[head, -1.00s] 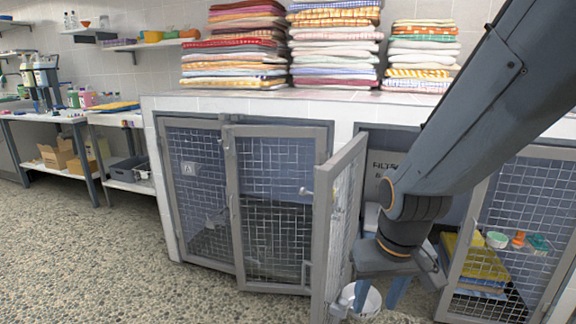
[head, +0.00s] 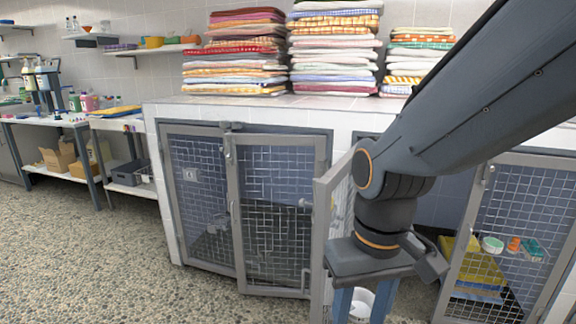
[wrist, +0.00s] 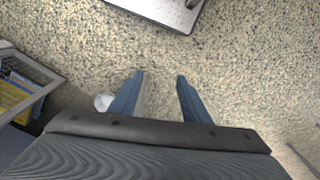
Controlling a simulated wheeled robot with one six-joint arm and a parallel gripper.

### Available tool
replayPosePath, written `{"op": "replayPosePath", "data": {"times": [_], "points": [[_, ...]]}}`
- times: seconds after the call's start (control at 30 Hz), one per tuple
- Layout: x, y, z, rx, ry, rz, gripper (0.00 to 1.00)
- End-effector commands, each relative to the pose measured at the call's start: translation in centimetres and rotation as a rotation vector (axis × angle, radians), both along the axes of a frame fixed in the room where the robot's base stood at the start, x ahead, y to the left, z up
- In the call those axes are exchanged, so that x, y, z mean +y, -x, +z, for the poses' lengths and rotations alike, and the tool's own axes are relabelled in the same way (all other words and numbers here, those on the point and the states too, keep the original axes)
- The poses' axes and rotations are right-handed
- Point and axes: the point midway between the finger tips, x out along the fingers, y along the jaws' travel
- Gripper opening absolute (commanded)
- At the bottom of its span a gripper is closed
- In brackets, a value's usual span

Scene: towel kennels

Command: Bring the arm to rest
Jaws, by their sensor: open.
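My arm reaches in from the upper right of the head view, and my gripper (head: 362,306) hangs at its end in front of the kennels, pointing down. In the wrist view my gripper (wrist: 158,88) shows two blue fingers held apart, with only speckled floor between them. The gripper is open and empty. In the head view it overlaps the edge of a mesh door (head: 338,195) that stands swung open. I cannot tell whether they touch.
A white bowl (head: 362,300) lies low behind the fingers. Towel stacks (head: 335,45) stand on the tiled counter (head: 240,112). Pebbled floor (head: 110,265) is clear at left.

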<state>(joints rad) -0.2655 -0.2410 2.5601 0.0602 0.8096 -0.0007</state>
Motion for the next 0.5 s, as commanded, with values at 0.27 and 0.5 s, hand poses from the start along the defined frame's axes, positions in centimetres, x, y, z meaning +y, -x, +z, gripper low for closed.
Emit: {"op": "replayPosePath", "data": {"times": [0.27,0.5], "points": [[-2.2,0.0,3.4,0.004,0.013,-0.072,0.43],[-5.1,0.1,6.6,0.008,0.029,-0.153,0.43]]}}
